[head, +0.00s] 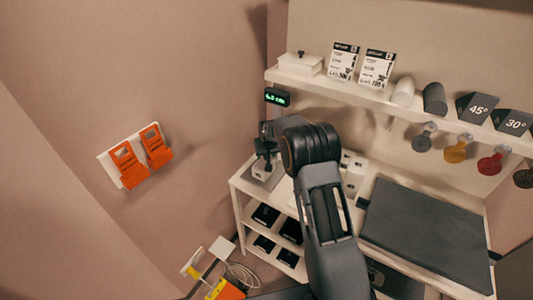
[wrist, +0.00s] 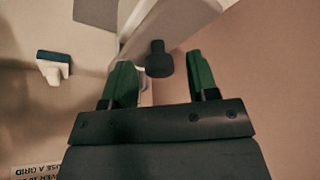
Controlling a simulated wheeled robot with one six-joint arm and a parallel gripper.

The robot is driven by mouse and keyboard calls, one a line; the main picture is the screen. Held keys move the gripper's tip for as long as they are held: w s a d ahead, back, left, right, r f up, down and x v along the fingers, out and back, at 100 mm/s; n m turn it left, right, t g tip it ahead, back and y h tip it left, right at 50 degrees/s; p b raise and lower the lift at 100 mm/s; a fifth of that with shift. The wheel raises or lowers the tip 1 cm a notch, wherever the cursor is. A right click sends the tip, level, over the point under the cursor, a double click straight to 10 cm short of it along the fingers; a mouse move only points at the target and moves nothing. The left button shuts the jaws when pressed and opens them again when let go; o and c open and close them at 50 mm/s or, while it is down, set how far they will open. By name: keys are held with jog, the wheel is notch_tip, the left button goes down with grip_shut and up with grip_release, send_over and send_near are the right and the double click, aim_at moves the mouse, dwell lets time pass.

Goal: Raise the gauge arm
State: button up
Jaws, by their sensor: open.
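My gripper (head: 264,160) is at the left end of the white bench, beside the gauge's green-lit display (head: 277,97), which reads about 6 cm. In the wrist view my gripper (wrist: 158,72) is open, with a green-padded finger on each side. A dark round knob (wrist: 158,58) shows in the gap between the fingers, clear of both pads, next to a pale bar (wrist: 170,25). Whether this bar is the gauge arm I cannot tell for sure. In the head view my gripper and arm hide most of the gauge. A small white labelled block (head: 260,173) is below my gripper.
A shelf (head: 345,91) with cards, cylinders and angle blocks runs above the bench; coloured discs hang under it. A dark mat (head: 425,230) covers the bench's right part. Orange holders (head: 141,155) are on the left wall. A white-and-teal item (wrist: 54,66) shows in the wrist view.

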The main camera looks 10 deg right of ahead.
jog(key=shift+c, duration=0.3)
grip_shut()
jog(key=shift+r, duration=0.15)
notch_tip(320, 180, up, 14)
jog(key=p, duration=0.4)
jog(key=shift+r+p, duration=0.15)
jog(key=shift+p, duration=0.25)
jog(key=shift+w, duration=0.1)
jog(key=shift+c, duration=0.8)
grip_release()
jog(key=shift+r, duration=0.15)
jog(key=shift+o, duration=1.1)
jog(key=shift+f, duration=0.2)
